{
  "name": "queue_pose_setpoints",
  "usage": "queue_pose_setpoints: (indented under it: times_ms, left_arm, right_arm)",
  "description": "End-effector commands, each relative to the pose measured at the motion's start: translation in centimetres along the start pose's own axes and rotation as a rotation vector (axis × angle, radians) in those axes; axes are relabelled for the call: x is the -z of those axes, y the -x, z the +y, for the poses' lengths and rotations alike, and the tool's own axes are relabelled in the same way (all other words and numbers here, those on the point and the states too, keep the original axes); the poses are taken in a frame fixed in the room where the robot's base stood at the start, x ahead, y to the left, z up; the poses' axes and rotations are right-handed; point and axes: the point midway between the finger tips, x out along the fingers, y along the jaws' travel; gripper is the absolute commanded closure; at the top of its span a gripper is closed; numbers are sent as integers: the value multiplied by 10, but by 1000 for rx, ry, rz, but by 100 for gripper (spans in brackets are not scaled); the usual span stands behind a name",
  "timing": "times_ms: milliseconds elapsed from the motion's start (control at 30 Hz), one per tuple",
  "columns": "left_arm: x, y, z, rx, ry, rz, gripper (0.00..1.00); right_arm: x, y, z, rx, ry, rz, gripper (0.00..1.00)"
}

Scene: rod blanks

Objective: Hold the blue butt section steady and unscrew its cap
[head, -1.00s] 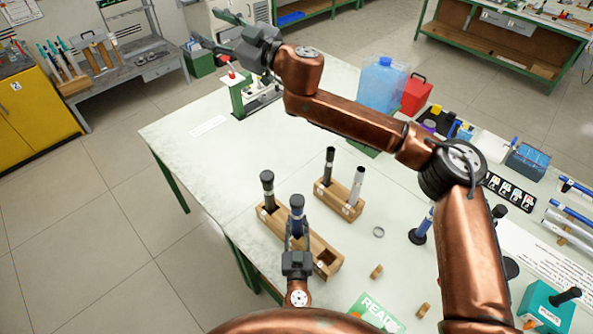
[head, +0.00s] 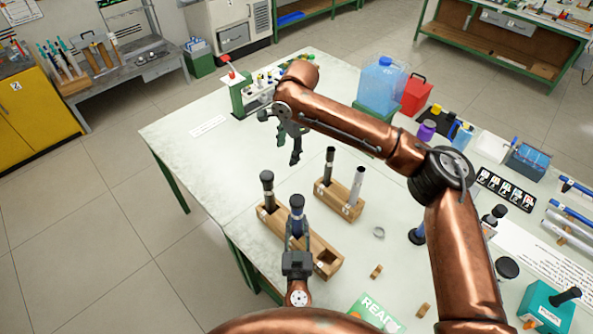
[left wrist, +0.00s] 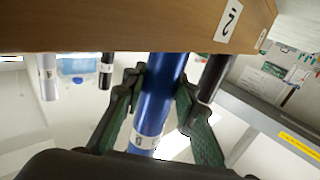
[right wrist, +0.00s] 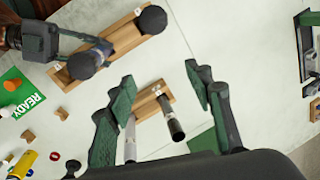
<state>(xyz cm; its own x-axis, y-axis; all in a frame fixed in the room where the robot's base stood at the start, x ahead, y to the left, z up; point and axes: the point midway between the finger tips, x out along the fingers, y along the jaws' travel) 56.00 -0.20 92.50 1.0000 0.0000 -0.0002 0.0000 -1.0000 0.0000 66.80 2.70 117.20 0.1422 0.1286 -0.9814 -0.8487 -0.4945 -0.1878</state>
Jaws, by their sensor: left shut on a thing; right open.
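The blue butt section (left wrist: 158,100) stands upright in a long wooden block (head: 323,262). Its black cap (head: 297,201) is on its top end; it also shows in the right wrist view (right wrist: 83,65). My left gripper (head: 297,230) is shut around the blue section below the cap, with a finger on each side in the left wrist view. My right gripper (head: 289,147) is open and empty, pointing down above the table, behind the blue section and apart from the cap. Its spread fingers (right wrist: 160,80) show in the right wrist view.
A dark capped section (head: 267,185) stands in the same block. A second wooden block (head: 338,199) holds a black rod (head: 329,162) and a grey one (head: 357,180). A metal ring (head: 378,232) and small wooden pieces lie to the right.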

Motion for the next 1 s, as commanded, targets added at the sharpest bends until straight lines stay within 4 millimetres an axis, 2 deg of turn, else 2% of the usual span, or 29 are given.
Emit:
queue_pose_setpoints:
  times_ms: [100, 200, 300, 467, 800, 1000]
  left_arm:
    - [0, 0, 0, 0, 0, 1, 100]
    - [0, 0, 0, 0, 0, 1, 100]
    - [0, 0, 0, 0, 0, 1, 100]
    - [0, 0, 0, 0, 0, 1, 100]
    - [0, 0, 0, 0, 0, 1, 100]
    - [2, 0, 0, 0, 1, 4, 100]
  right_arm:
    - [-7, -3, 38, -148, -79, -10, 52]
    - [-10, -3, 61, -237, -121, -8, 52]
    - [-12, -2, 74, -287, -142, -5, 52]
    - [-12, -11, 82, -311, -152, -2, 52]
    - [-13, -58, 97, -308, -150, -2, 52]
    - [-14, -75, 102, -308, -151, -2, 52]
